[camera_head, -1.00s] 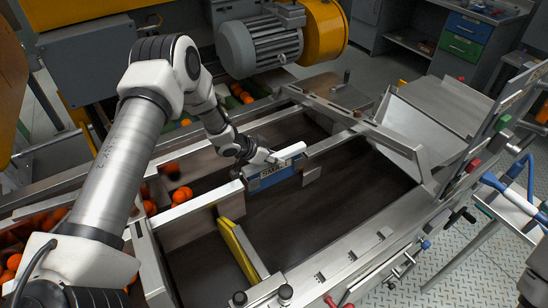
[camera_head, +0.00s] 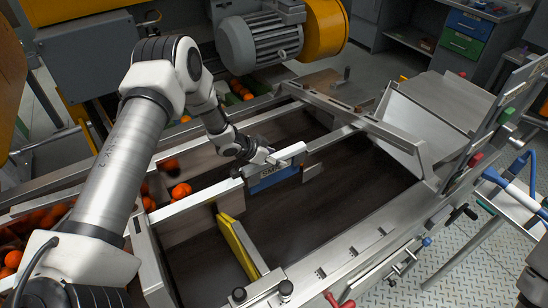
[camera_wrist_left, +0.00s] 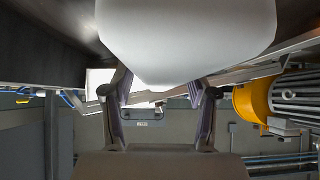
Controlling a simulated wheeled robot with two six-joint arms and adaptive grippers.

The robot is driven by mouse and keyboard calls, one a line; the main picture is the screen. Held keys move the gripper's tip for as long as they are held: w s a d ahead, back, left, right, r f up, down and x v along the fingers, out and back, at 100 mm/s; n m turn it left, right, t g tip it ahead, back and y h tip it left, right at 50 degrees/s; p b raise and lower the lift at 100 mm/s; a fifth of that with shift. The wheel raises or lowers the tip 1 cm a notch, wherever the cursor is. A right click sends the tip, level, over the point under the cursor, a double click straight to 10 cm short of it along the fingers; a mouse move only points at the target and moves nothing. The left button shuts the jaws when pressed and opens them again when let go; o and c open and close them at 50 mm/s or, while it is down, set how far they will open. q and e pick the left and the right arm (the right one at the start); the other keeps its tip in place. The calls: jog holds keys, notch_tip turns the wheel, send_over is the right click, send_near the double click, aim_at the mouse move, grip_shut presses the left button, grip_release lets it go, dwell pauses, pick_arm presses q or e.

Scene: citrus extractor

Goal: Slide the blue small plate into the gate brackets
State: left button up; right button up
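The blue small plate (camera_head: 273,180) stands upright in the gap of the metal cross rail in the head view, its dark lettering facing me and partly hidden under the rail-like bright top edge. Metal bracket parts (camera_head: 311,172) flank its right end; I cannot tell whether its edges sit inside them. My left gripper (camera_head: 273,158) is just above and behind the plate's top edge. In the left wrist view, the fingers (camera_wrist_left: 162,112) stand wide apart with nothing clearly between them. My right gripper is not in view.
A yellow plate (camera_head: 238,246) stands in the near part of the dark conveyor trough (camera_head: 335,195). Oranges (camera_head: 180,191) lie in the lane on the left. A grey motor (camera_head: 262,42) overhangs the far side. Metal side rails border the trough.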

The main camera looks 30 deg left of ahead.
pick_arm(q)
jog(key=v, duration=1.2)
